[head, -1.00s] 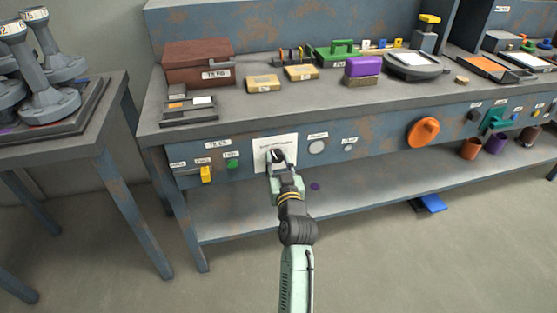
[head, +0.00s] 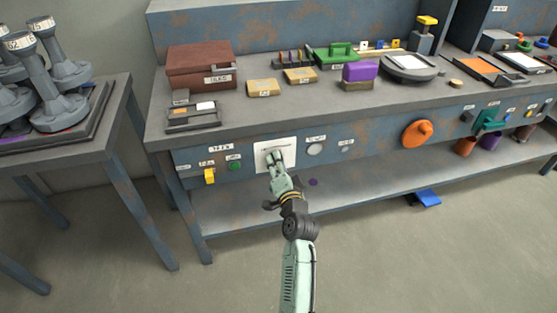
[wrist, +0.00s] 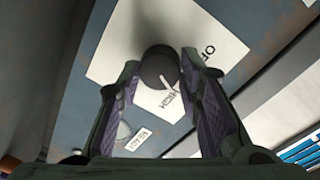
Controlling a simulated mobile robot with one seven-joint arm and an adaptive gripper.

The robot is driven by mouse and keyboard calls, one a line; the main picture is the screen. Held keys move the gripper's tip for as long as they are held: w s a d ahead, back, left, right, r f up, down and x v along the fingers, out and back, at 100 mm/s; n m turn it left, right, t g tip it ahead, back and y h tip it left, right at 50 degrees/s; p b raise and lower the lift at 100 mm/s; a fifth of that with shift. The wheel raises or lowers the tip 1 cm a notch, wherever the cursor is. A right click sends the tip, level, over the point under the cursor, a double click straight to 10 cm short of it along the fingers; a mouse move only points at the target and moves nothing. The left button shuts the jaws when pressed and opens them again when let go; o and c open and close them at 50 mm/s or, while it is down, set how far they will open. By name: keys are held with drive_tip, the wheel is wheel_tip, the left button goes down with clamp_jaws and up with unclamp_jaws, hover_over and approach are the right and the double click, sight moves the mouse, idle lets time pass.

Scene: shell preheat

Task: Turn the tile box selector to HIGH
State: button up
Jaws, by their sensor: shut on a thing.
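The selector is a dark round knob (wrist: 159,66) on a white plate (wrist: 125,45). The same plate (head: 262,145) is on the bench's front panel in the head view, where my gripper mostly hides the knob. My gripper (wrist: 158,75) is shut on the knob, with one finger on each side. The knob's white pointer line (wrist: 167,83) points towards a printed label (wrist: 170,102) that appears to read HIGH, upside down here. Another label, apparently OFF (wrist: 208,50), lies to the right of the knob.
A yellow switch (head: 209,176) and a green button (head: 235,166) are left of the plate. A round grey dial (head: 315,150) is to the right, and an orange knob (head: 416,134) is farther right. A brown box (head: 200,65) stands on the bench above. The lower shelf (head: 350,180) is mostly clear.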

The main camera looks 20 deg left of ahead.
drive_tip(key=shift+r+m+p, duration=0.15)
drive_tip(key=shift+m+p, duration=0.9)
drive_tip(key=shift+m, duration=0.95)
drive_tip(key=o, duration=1.2)
drive_tip(key=shift+c, duration=0.2)
drive_tip(key=shift+s, duration=0.1)
drive_tip(key=v, duration=0.7)
drive_tip(key=shift+d, duration=0.2)
drive_tip(key=shift+s, duration=0.1)
